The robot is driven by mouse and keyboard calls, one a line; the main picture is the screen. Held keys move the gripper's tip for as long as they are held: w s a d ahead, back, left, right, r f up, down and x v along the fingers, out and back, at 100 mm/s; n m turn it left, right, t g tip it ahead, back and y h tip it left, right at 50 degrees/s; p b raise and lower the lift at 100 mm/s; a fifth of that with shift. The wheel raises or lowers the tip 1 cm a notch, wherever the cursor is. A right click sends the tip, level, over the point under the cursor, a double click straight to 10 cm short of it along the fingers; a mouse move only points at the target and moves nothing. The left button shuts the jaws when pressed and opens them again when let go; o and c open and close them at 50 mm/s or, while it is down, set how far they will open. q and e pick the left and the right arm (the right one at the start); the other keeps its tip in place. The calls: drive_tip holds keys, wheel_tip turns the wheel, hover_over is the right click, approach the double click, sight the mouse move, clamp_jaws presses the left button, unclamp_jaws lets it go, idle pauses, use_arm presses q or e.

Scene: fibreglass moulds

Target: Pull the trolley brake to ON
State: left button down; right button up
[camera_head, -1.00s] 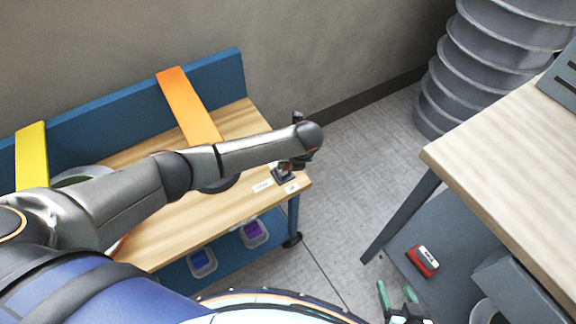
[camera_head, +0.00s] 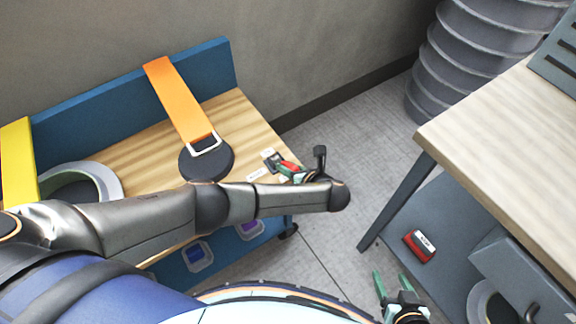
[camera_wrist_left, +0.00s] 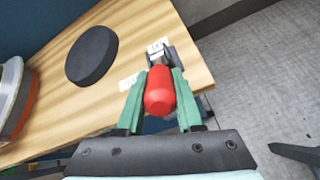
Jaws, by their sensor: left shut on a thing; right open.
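The trolley (camera_head: 150,150) has a wooden top and a blue back panel. The red brake lever (camera_head: 288,166) stands at the top's right end, tilted outward past the edge. My left gripper (camera_head: 287,171) is shut on its red handle. In the left wrist view the red handle (camera_wrist_left: 160,92) sits between the two green fingers, and the dark lever bracket (camera_wrist_left: 160,57) shows behind it. White labels (camera_head: 256,175) lie beside the lever; their words are too small to read. My right gripper (camera_head: 392,282) is open and empty, low in the head view.
A black disc (camera_head: 205,165) under an orange strap (camera_head: 178,100) and a grey ring (camera_head: 105,178) are on the trolley. A wooden-topped table (camera_head: 500,140) stands to the right, with a red box (camera_head: 420,246) on its lower shelf. Grey floor lies between them.

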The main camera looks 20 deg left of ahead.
idle(0.4)
use_arm(q)
drive_tip(key=c, duration=0.5)
unclamp_jaws()
drive_tip(key=shift+c, duration=0.2)
use_arm(e)
drive_tip(key=shift+r, duration=0.1)
